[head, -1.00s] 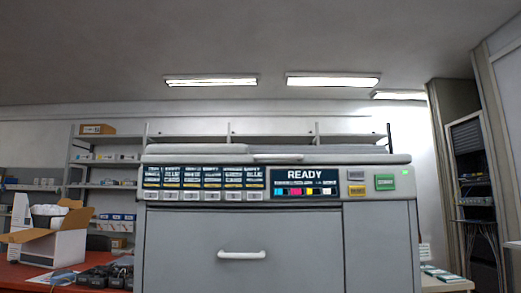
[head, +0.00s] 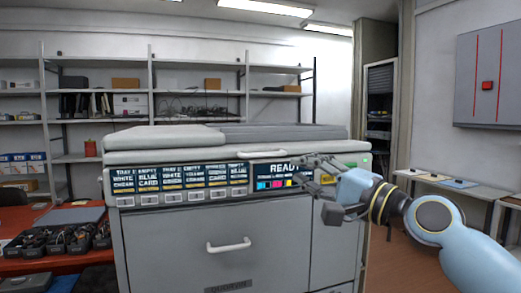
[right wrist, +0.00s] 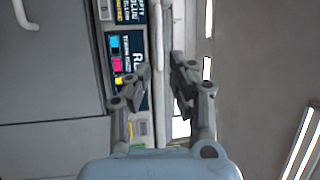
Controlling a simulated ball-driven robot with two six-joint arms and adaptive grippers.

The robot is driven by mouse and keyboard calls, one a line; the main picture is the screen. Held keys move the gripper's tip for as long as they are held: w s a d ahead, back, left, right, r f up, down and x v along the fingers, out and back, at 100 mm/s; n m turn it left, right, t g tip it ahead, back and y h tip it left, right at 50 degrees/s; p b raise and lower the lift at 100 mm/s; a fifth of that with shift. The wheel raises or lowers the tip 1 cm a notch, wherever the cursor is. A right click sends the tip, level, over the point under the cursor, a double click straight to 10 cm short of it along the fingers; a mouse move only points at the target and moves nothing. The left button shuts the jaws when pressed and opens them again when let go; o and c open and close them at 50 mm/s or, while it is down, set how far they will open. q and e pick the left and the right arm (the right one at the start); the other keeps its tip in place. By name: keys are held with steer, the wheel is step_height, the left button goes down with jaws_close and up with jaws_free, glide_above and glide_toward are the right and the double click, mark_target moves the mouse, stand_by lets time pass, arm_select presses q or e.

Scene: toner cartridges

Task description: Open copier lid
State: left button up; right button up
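The grey copier (head: 200,240) stands in front of me with its lid (head: 180,136) down flat on top. A pale handle (head: 262,153) sits at the middle of the lid's front edge. My right gripper (head: 318,187) is open and empty in front of the control panel, to the right of the lid handle, and covers part of the READY display (head: 277,176). In the right wrist view the open fingers (right wrist: 162,76) point along the copier's front edge, with the display (right wrist: 122,75) beside them. Contact with the lid cannot be told. My left gripper is not in view.
A white drawer handle (head: 228,245) is on the copier's front. A red table (head: 20,222) with a black tray of dark items (head: 60,243) stands at the left. Shelves line the back wall. A low side table (head: 460,186) is at the right.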

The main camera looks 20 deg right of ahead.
mark_target(266, 156)
steer(key=p+x, duration=0.1)
steer(key=x, duration=0.8)
steer(key=shift+w+a, duration=0.2)
steer(key=shift+w, duration=0.2)
steer(key=shift+w+a, duration=0.25)
steer(key=shift+w, duration=0.2)
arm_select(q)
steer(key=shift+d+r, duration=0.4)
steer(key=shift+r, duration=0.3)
arm_select(e)
jaws_close()
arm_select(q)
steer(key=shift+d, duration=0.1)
